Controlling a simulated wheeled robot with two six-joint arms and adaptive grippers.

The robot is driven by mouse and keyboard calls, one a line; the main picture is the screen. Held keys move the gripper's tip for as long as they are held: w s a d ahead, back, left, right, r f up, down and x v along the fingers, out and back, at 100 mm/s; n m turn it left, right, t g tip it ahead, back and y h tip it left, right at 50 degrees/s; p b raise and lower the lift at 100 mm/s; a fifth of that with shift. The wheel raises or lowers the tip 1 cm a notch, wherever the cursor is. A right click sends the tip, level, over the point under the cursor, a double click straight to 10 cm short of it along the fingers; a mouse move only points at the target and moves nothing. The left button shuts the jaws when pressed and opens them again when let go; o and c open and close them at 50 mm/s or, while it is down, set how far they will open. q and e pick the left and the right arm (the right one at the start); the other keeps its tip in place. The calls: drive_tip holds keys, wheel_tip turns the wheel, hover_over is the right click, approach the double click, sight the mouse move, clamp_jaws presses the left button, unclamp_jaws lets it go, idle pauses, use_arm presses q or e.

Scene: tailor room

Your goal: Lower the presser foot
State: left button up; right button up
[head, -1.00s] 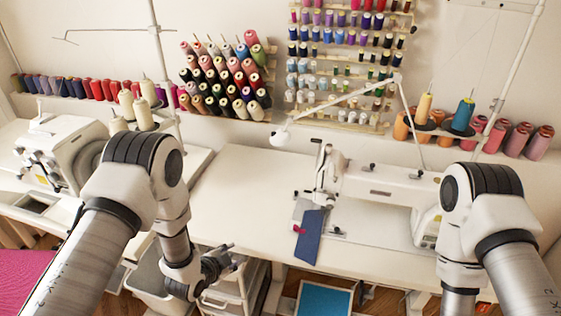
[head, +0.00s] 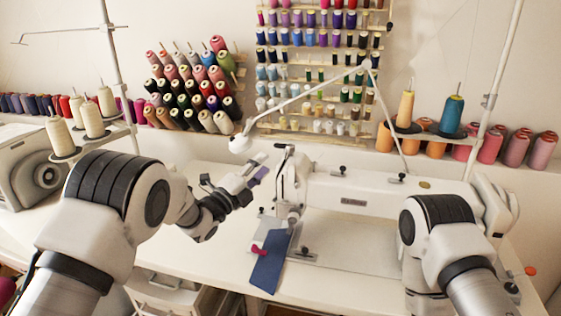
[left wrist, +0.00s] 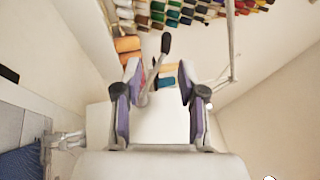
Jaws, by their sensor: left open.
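The white sewing machine (head: 360,195) stands on the table, its head at the left end. Its presser foot (head: 290,212) is small, above the blue cloth (head: 268,272); I cannot tell whether it touches the cloth. A lever with a dark end (head: 284,148) stands at the top left of the machine head. A dark-tipped lever (left wrist: 166,42) shows between my finger tips in the left wrist view. My left gripper (head: 255,168) is open, just left of the machine head, holding nothing. My right gripper is out of view; only my right arm shows.
A white lamp (head: 240,143) hangs close above my left gripper. Thread cones (head: 90,118) stand at the left, and spool racks (head: 192,90) hang on the wall behind. The table (head: 200,265) is clear at the left front.

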sight(277, 147)
use_arm(q)
drive_tip(key=shift+w+d+r+p, duration=0.3)
drive_tip(key=shift+w+d+r, duration=0.65)
drive_tip(key=shift+w+r, duration=0.15)
drive_tip(key=x, duration=0.3)
drive_tip(key=shift+w+d+f, duration=0.15)
drive_tip(key=shift+w+f, duration=0.05)
drive_tip(key=shift+c, duration=0.2)
clamp_jaws()
